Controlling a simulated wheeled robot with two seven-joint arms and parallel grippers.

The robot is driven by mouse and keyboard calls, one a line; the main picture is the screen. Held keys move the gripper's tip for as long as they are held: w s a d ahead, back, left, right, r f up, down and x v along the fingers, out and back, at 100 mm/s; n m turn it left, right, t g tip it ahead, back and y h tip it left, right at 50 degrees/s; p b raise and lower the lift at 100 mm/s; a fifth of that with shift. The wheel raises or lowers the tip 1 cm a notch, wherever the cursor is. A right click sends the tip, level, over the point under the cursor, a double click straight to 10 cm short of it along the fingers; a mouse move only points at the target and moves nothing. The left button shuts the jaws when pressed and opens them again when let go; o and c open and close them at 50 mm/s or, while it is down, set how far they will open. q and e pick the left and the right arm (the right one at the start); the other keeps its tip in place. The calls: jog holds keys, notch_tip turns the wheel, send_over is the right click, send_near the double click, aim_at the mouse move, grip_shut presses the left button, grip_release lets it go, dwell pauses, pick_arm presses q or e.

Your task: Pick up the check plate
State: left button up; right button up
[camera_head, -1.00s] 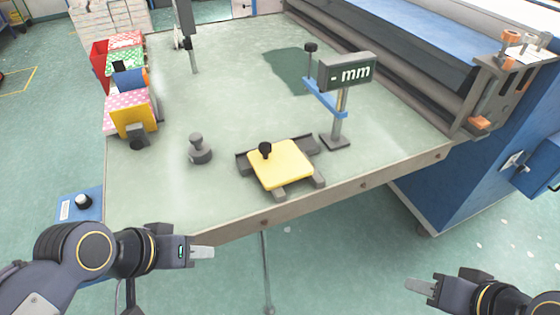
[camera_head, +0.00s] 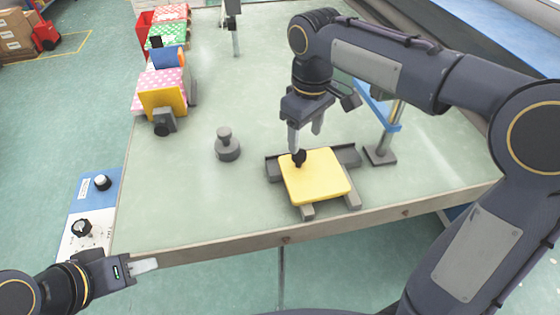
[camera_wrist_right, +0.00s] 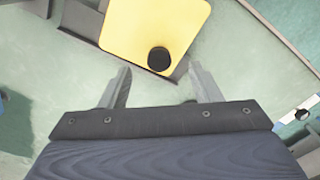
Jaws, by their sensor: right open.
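The check plate (camera_head: 318,181) is a flat yellow square with a black knob (camera_head: 299,157) near its far left corner. It rests on a dark grey holder (camera_head: 274,170) near the table's front edge. My right gripper (camera_head: 305,141) is open and empty, pointing down above the knob. In the right wrist view, the plate (camera_wrist_right: 150,20) and its knob (camera_wrist_right: 159,59) lie just beyond the open fingertips (camera_wrist_right: 160,82), with the knob roughly centred between them. My left gripper (camera_head: 145,265) is off the table's front left corner, away from the plate; its finger gap cannot be made out.
A grey knobbed weight (camera_head: 227,147) stands left of the plate. A post with a blue arm (camera_head: 381,108) stands close behind it on the right, partly hidden by my right arm. Colourful fabric blocks (camera_head: 165,90) line the table's left side. The table (camera_head: 180,205) is clear at front left.

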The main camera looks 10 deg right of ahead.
aim_at(300, 154)
jog(key=shift+w+a+f, duration=0.2)
jog(key=shift+w+a, duration=0.2)
jog(key=shift+a, duration=0.1)
jog(key=shift+f, duration=0.35)
jog(key=f, duration=0.7)
jog(key=shift+w+d+p, duration=0.15)
jog(key=shift+d+p, duration=0.05)
jog(key=shift+p, duration=0.1)
jog(key=shift+r, duration=0.1)
jog(key=shift+c, duration=0.5)
grip_shut()
jog(key=shift+r, duration=0.1)
